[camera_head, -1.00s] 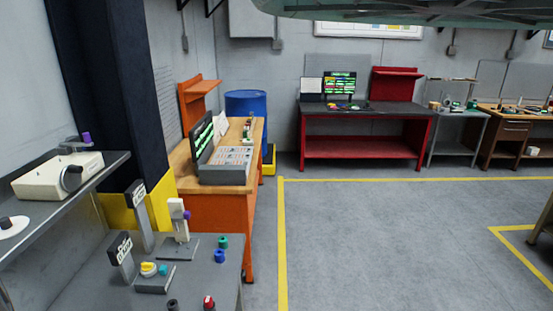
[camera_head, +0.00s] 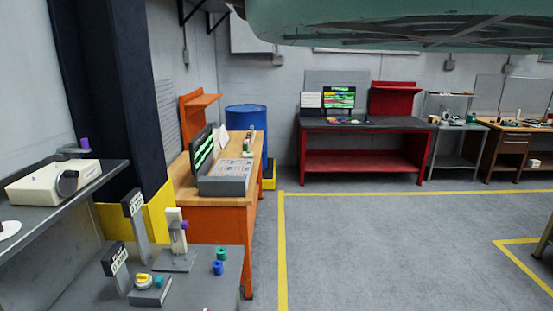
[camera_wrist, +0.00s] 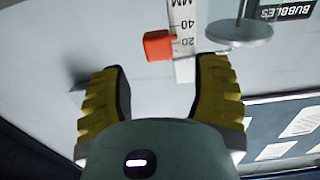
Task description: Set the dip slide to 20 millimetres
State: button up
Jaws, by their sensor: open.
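In the wrist view, a white scale strip (camera_wrist: 184,22) carries the letters MM and the marks 40 and 20. A red-orange block (camera_wrist: 158,45), apparently the dip slide's knob, sits beside the strip, about level with the 20 mark. Its exact reading cannot be told. My gripper (camera_wrist: 163,68) is open, with one yellow finger on each side and the block just beyond the gap, nearer the left finger. I see no contact between fingers and block. I cannot pick out the slide or my gripper in the head view.
A round grey disc on a rod (camera_wrist: 240,30) stands right of the scale, near a BUBBLES label (camera_wrist: 288,10). In the head view, a grey bench (camera_head: 205,285) holds small fixtures, and a shelf (camera_head: 60,205) bears a cream device (camera_head: 45,184). Open floor (camera_head: 390,240) lies right.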

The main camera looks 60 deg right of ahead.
jog(key=shift+p+x, duration=1.05)
jog(key=shift+x, duration=0.9)
jog(key=shift+f, duration=0.1)
grip_shut()
